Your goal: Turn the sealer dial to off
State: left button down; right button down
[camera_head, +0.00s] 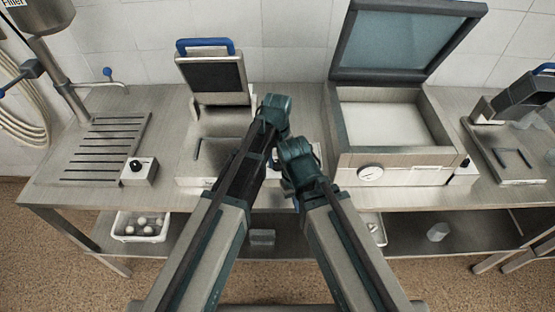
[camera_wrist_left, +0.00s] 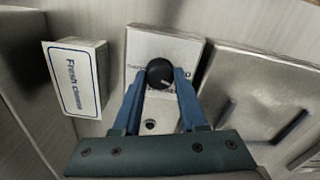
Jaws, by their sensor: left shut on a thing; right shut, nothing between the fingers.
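The sealer dial (camera_wrist_left: 160,74) is a round black knob on a pale control box (camera_wrist_left: 150,46), seen in the left wrist view. A small light mark shows on the knob's lower right; the panel lettering is too small to read. My left gripper (camera_head: 274,112) has its blue fingers on both sides of the dial and is shut on it. In the head view my arms hide the dial. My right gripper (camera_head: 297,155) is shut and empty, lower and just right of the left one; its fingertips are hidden.
A sealer with a raised blue-handled lid (camera_head: 212,75) stands behind left. A large chamber machine (camera_head: 400,152) with its lid up stands right. A "Fresh cheese" pack (camera_wrist_left: 74,78) lies beside the control box. Another black-knobbed box (camera_head: 139,172) stands at the left front edge.

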aim_at(278, 162)
pick_arm(q)
jog(key=shift+n, duration=2)
jog(key=shift+c, duration=2.2)
grip_release()
jog(key=shift+r, duration=0.15)
notch_tip(278, 162, up, 14)
jog(key=p, duration=1.3)
jog(key=shift+f+p, duration=0.25)
jog(key=shift+p, duration=0.15)
